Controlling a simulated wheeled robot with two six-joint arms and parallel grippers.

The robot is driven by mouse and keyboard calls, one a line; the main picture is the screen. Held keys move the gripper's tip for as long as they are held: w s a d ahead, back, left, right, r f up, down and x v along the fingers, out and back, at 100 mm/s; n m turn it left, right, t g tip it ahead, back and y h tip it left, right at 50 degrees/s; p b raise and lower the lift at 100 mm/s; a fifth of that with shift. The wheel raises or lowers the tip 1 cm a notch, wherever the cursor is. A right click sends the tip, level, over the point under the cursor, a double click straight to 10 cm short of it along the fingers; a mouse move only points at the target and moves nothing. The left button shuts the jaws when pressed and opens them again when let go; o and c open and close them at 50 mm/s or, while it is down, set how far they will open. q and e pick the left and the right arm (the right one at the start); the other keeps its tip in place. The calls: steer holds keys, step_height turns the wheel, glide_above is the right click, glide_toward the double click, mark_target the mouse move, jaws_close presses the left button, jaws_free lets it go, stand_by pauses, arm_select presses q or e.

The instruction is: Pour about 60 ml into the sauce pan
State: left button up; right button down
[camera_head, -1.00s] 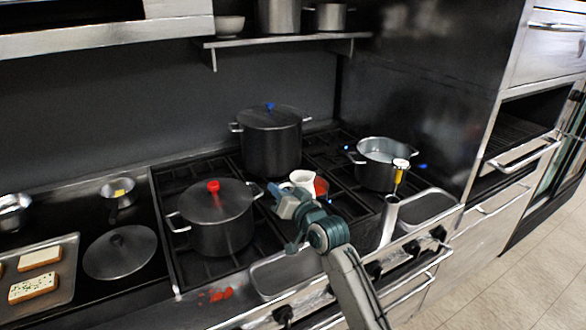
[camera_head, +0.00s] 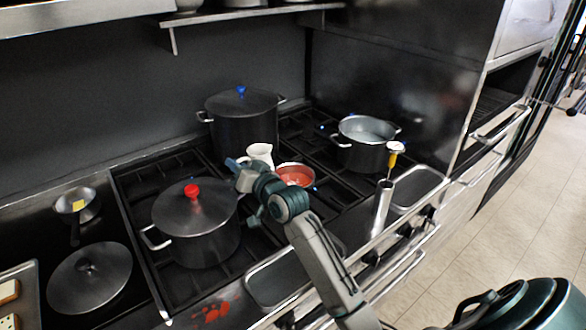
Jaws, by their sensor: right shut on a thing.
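A white jug (camera_head: 262,151) stands out above the middle of the stove, near the tip of my right arm. My right gripper (camera_head: 245,164) is shut on it; its fingers are partly hidden by the wrist, and the jug looks about upright. A small pan with red sauce (camera_head: 296,174), which I take for the sauce pan, sits on the burner grate just right of the jug and gripper. My wrist covers part of its left side. I cannot see any stream or the jug's contents. My left gripper is not in view.
A dark pot with a red-knobbed lid (camera_head: 195,220) stands left of my arm. A blue-knobbed pot (camera_head: 243,122) stands behind, an open pot (camera_head: 366,144) at the right. A steel cylinder holding a yellow-handled tool (camera_head: 382,205) stands in front. Red splashes (camera_head: 211,312) mark the front edge.

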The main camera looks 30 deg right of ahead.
mark_target(250, 160)
steer(key=shift+d, duration=0.1)
